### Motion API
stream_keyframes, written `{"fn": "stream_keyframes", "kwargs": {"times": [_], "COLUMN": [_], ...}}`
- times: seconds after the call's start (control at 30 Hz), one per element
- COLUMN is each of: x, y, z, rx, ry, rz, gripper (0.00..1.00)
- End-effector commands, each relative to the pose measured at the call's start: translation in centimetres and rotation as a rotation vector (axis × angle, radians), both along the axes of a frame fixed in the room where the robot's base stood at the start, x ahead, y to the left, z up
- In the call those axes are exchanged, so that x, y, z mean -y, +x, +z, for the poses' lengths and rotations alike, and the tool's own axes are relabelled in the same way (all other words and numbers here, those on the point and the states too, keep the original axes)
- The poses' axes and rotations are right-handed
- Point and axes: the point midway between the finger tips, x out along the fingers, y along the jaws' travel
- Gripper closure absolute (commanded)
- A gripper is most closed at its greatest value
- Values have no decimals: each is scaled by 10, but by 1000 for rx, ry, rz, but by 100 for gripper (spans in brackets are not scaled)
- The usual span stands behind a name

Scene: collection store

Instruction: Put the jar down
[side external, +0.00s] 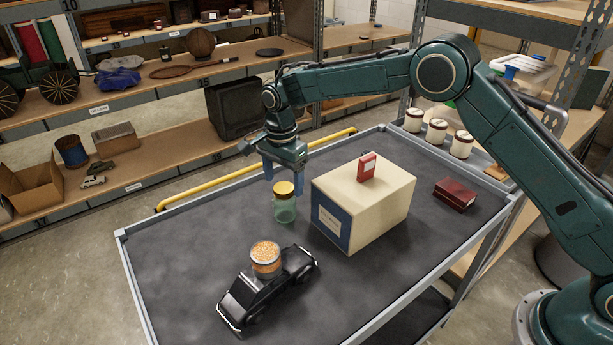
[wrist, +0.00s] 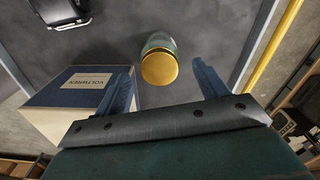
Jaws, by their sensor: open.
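A green glass jar (side external: 285,208) with a gold lid stands upright on the dark cart top (side external: 190,240), left of the cream box. In the wrist view its gold lid (wrist: 159,68) lies between the lines of my two blue fingers, with a gap on each side. My gripper (side external: 284,178) is open, pointing down at the jar's lid; whether the fingertips reach below the lid's top is unclear. A second container with orange contents (side external: 265,258) rests on a black toy car (side external: 265,290) nearer the front.
A cream box (side external: 385,205) with a blue labelled end stands close right of the jar, a small red item (side external: 367,167) on top. A dark red book (side external: 455,194) lies further right. A yellow rail (side external: 255,170) runs along the back edge. The cart's left part is clear.

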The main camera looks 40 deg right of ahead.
Motion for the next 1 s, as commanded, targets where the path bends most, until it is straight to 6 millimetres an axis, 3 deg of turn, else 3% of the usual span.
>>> {"fn": "stream_keyframes", "kwargs": {"times": [0.2,0.4,1.0], "x": [0,0,0], "y": [0,0,0], "z": [31,43,45], "rx": [2,0,-1], "ry": [1,0,0], "rz": [0,0,1], "gripper": [28,28,28]}}
